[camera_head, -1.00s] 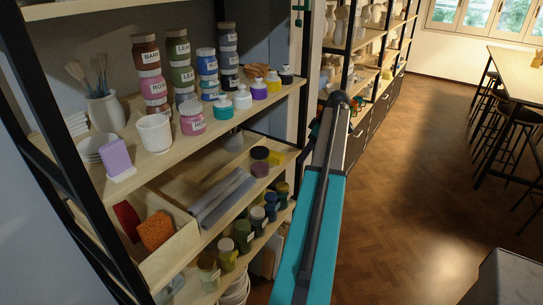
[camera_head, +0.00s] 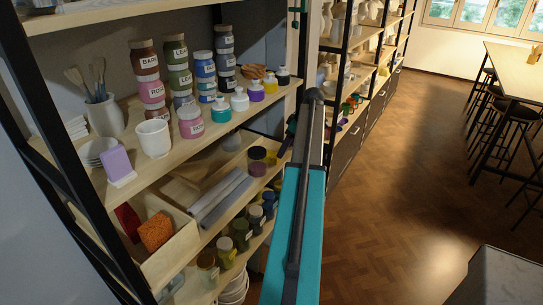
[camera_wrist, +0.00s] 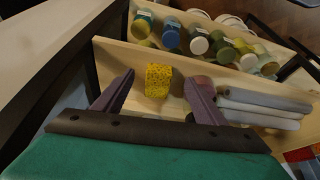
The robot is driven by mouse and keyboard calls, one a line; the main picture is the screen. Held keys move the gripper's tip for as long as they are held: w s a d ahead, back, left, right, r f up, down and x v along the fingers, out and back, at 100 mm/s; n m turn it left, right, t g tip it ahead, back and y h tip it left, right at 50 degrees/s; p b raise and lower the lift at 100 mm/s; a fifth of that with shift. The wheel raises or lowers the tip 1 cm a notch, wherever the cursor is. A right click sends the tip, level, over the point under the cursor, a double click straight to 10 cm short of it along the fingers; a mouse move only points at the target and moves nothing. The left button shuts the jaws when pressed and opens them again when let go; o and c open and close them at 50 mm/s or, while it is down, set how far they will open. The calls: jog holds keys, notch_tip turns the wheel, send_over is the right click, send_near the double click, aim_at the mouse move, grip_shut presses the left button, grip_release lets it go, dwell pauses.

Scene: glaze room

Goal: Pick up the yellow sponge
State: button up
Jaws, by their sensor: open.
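The yellow sponge (camera_wrist: 158,80) is a small speckled block in the wrist view. It rests on the pale wooden surface of a shelf tray (camera_wrist: 118,62), close to the tray's low front wall. My gripper (camera_wrist: 159,84) is open, with one dark finger to the left of the sponge and the other to the right. There are visible gaps on both sides, and nothing is held. I cannot make out the sponge in the head view, where my teal arm covers part of the shelf.
Grey rolls (camera_wrist: 262,108) lie right of the right finger; they also show in the head view (camera_head: 222,198). Several jars (camera_wrist: 200,42) stand beyond the tray wall. A dark shelf post (camera_wrist: 62,75) is at left. An orange sponge (camera_head: 155,231) sits in a wooden box.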

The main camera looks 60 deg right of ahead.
aim_at(271, 154)
jog(key=shift+w+a+p, duration=0.15)
jog(key=shift+w+p, duration=0.25)
jog(key=shift+w, duration=1.2)
jog(key=shift+w+r, duration=0.1)
jog(key=shift+w, duration=0.35)
jog(key=shift+w+a+f+p, duration=0.1)
jog(key=shift+w+f+p, duration=0.15)
jog(key=shift+p, duration=0.1)
jog(key=shift+p+x, duration=0.75)
jog(key=shift+x, duration=1.55)
jog(key=c, duration=1.1)
